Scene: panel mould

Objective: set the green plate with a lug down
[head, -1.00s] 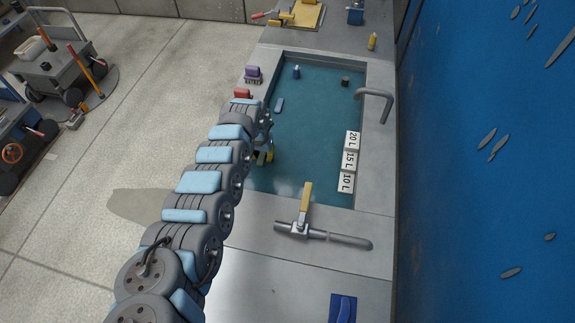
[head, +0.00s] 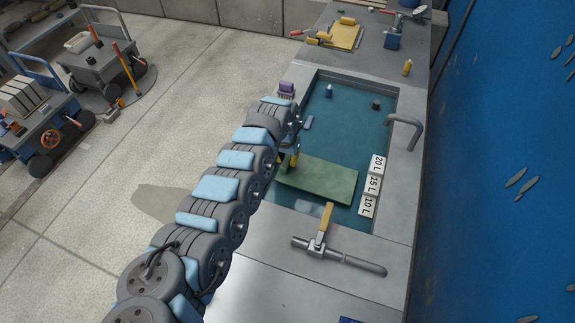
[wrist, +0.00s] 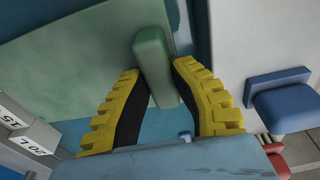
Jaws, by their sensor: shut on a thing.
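The green plate (head: 325,182) lies across the near end of the teal-floored basin (head: 352,130), its left end by my gripper. I cannot tell whether it rests on the basin floor or hangs above it. In the wrist view the plate (wrist: 75,60) fills the upper left, with its green lug (wrist: 150,55) standing out from it. My gripper (wrist: 158,72) has yellow fingers with black pads, shut on the lug from both sides. In the head view my gripper (head: 291,157) is partly hidden by my arm.
White blocks marked 20 L, 15 L and 10 L (head: 371,186) line the basin's right side. A grey bent pipe (head: 408,125) stands on the right rim.

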